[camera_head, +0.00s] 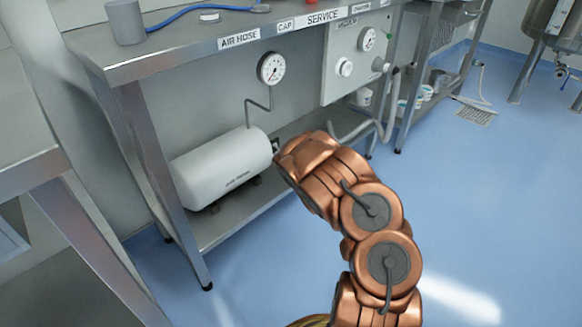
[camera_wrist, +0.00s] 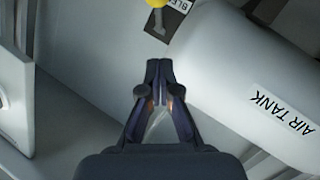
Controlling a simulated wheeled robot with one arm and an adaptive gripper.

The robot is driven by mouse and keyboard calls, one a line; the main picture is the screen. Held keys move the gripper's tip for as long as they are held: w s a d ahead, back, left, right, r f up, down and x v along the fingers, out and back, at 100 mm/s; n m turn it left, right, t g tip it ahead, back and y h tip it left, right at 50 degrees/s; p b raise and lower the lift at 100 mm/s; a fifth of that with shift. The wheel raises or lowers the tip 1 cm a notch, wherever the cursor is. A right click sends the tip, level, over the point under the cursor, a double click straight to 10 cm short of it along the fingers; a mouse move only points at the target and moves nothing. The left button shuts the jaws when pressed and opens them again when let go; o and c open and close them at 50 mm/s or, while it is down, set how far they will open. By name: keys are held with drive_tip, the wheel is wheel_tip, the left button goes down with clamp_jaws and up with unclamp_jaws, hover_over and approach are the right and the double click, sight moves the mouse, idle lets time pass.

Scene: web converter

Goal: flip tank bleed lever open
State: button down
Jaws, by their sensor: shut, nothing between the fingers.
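The white air tank (camera_head: 222,162) lies on the lower shelf of the steel bench. In the wrist view the tank (camera_wrist: 215,95) fills the right side, with "AIR TANK" lettering. A yellow knob (camera_wrist: 155,2) on a short grey stem (camera_wrist: 158,21) shows at the top edge, partly cut off; it looks like the bleed lever. A dark label (camera_wrist: 176,10), partly cut off, sits just right of the stem. My gripper (camera_wrist: 159,64) is shut and empty, its tips just below the stem and apart from it in the picture. In the head view my arm hides the gripper and the lever.
A pressure gauge (camera_head: 271,68) and its pipe rise behind the tank, under the bench top (camera_head: 190,50). A vacuum panel (camera_head: 352,65) with a gauge and knobs hangs to the right, with a grey hose (camera_head: 375,128) below. The blue floor (camera_head: 480,210) to the right is clear.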

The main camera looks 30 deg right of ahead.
drive_tip(key=w+d+f+b, duration=0.2)
drive_tip(key=w+f+b, duration=0.1)
drive_tip(key=w, duration=0.3)
drive_tip(key=shift+w+d+f+b, duration=0.25)
drive_tip(key=shift+d+f+b, duration=0.05)
drive_tip(key=shift+d+f, duration=0.1)
idle(0.5)
drive_tip(key=shift+w+a+f+t+b, duration=0.1)
drive_tip(key=shift+a+f+t+b, duration=0.1)
drive_tip(key=shift+f+t+b, duration=0.4)
drive_tip(key=shift+w+f+m+t+b, duration=0.2)
drive_tip(key=shift+f+m+t+b, duration=0.15)
drive_tip(key=shift+f+m+t, duration=0.4)
drive_tip(key=shift+r, duration=0.25)
